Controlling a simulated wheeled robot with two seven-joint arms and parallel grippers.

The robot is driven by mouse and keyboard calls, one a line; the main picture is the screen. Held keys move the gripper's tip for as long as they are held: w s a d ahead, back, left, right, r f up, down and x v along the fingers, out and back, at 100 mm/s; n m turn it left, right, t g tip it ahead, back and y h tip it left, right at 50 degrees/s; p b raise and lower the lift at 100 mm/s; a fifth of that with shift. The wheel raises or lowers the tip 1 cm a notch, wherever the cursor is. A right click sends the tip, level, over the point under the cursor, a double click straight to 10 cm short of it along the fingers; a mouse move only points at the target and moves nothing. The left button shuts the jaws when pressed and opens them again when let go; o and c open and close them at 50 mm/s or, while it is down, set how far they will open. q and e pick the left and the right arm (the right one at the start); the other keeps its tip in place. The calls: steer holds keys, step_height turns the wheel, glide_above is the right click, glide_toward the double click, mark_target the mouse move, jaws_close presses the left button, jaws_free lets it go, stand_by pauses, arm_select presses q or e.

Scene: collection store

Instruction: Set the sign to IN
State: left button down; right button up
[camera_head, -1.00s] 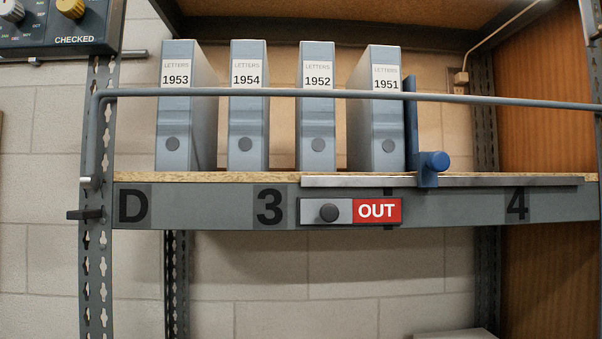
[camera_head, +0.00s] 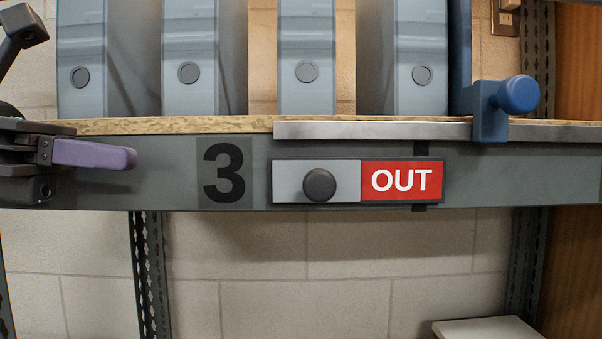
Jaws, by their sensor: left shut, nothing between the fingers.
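The sign (camera_head: 401,181) on the front edge of the shelf shows a red field with the white word OUT. To the left of the red field is its grey slider plate (camera_head: 289,177) with a round dark knob (camera_head: 319,185). The word IN is not visible. My left gripper (camera_head: 130,158) comes in from the left in front of the shelf edge, left of the numeral 3. Its purple fingers are shut with nothing between them. It is apart from the knob, well to its left. My right gripper is not in view.
Several grey-blue letter boxes (camera_head: 307,40) stand on the shelf (camera_head: 230,124) above the sign. A blue stop with a round knob (camera_head: 518,94) sits on a metal rail (camera_head: 390,131) to the upper right. Below the shelf edge is open space before a block wall (camera_head: 290,260).

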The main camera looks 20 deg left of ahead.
arm_select(q)
steer(key=p, duration=0.3)
glide_toward(304, 184)
steer(key=x, duration=0.6)
steer(key=shift+w+d+r, duration=0.1)
steer(key=shift+w+d, duration=0.05)
steer(key=shift+d, duration=0.1)
steer(key=shift+w+d, duration=0.15)
steer(key=shift+d, duration=0.3)
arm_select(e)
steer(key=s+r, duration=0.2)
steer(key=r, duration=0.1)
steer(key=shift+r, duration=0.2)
